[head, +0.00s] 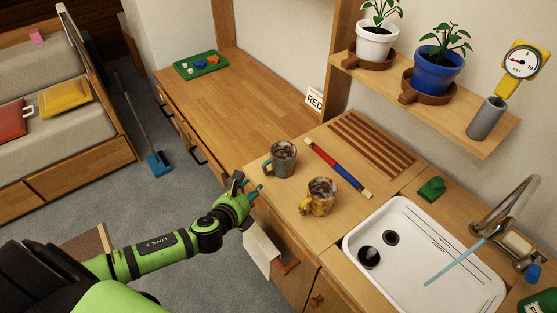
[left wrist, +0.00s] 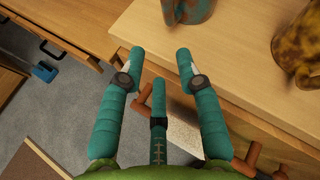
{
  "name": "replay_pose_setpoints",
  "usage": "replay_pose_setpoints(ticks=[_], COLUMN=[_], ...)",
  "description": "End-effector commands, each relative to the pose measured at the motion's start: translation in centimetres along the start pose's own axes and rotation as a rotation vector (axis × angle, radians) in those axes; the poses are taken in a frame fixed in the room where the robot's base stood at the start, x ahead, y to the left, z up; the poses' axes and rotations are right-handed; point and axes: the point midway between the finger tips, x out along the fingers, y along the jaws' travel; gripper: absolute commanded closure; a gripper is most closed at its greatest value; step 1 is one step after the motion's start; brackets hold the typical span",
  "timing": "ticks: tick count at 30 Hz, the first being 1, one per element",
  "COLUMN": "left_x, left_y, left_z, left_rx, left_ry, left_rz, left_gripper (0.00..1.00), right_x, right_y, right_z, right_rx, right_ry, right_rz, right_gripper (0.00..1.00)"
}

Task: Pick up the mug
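Two mugs stand upright on the wooden counter. The teal mug (head: 281,159) has brownish marks and its handle points to the left. The yellow mug (head: 320,198), mottled with brown, stands in front of it to the right, handle also to the left. My left gripper (head: 249,185) is open and empty at the counter's front edge, left of the teal mug and apart from it. In the left wrist view the spread fingers (left wrist: 160,56) point towards the counter, with the teal mug (left wrist: 194,9) and yellow mug (left wrist: 299,44) partly cut off at the top. My right gripper is not in view.
A red and blue rod (head: 338,168) lies behind the mugs. A white sink (head: 425,275) with a tap is at the right. A shelf (head: 440,100) with potted plants hangs above. A cloth (head: 262,249) hangs at the counter front below my gripper. The counter further left is mostly clear.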

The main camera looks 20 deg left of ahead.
Motion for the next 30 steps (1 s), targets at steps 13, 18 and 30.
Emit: replay_pose_setpoints(ticks=[13, 18, 30], left_x=[2.2, 4.3, 6.9], left_y=[-1.6, -1.9, -2.0], left_z=[2.4, 2.6, 2.5], left_rx=[0.276, 0.272, 0.273], left_ry=[-0.043, -0.043, -0.040], left_rz=[-0.072, -0.071, -0.073], left_gripper=[0.66, 0.66, 0.66], right_x=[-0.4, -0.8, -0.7], right_y=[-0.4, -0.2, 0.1], right_z=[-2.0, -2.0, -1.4], right_rx=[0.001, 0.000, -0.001], right_ry=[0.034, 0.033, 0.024], right_rz=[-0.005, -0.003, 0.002], right_gripper=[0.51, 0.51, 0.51])
